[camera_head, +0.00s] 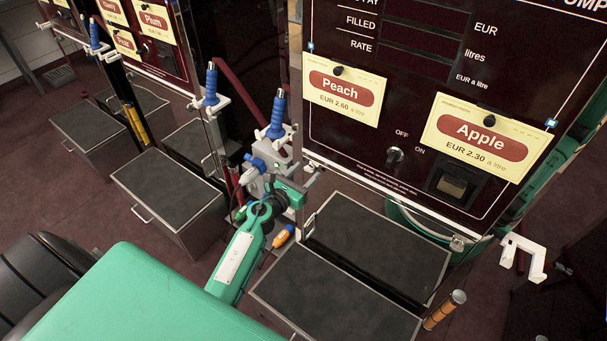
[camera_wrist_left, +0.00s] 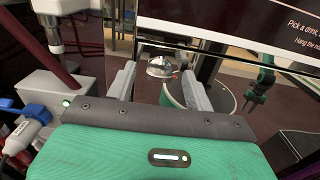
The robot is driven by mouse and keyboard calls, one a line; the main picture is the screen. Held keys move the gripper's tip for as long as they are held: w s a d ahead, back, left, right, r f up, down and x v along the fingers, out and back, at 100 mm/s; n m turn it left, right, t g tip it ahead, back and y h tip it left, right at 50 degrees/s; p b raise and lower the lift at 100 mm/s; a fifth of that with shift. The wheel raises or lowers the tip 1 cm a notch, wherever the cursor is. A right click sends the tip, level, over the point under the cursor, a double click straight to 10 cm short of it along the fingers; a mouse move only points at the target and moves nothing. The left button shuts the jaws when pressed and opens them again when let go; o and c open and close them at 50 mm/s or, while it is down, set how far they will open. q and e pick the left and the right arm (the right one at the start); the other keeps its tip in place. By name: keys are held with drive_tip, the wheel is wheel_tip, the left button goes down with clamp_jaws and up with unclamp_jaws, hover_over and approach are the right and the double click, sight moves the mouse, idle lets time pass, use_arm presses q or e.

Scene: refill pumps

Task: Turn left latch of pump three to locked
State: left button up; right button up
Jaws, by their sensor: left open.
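Pump three appears to be the dark red panel (camera_head: 400,110) with the Peach and Apple cards, though its number is not readable. My left gripper (camera_head: 306,178) is at the panel's lower left corner, beside a blue-handled nozzle. In the left wrist view my gripper (camera_wrist_left: 160,82) is open, with its two grey fingers apart. A shiny rounded metal piece (camera_wrist_left: 162,67), possibly the left latch, shows between and beyond the fingers; I cannot tell whether they touch it. The latch's setting is not readable. In the head view the gripper hides this corner.
The blue-handled nozzle (camera_head: 278,115) stands close to my left gripper. Dark-topped boxes (camera_head: 335,300) stand below the panel. A green tub (camera_wrist_left: 222,100) lies beyond the fingers. A white bracket (camera_head: 524,255) juts out at the right. More pumps stand at the left.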

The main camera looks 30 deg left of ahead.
use_arm(q)
drive_tip(key=c, duration=1)
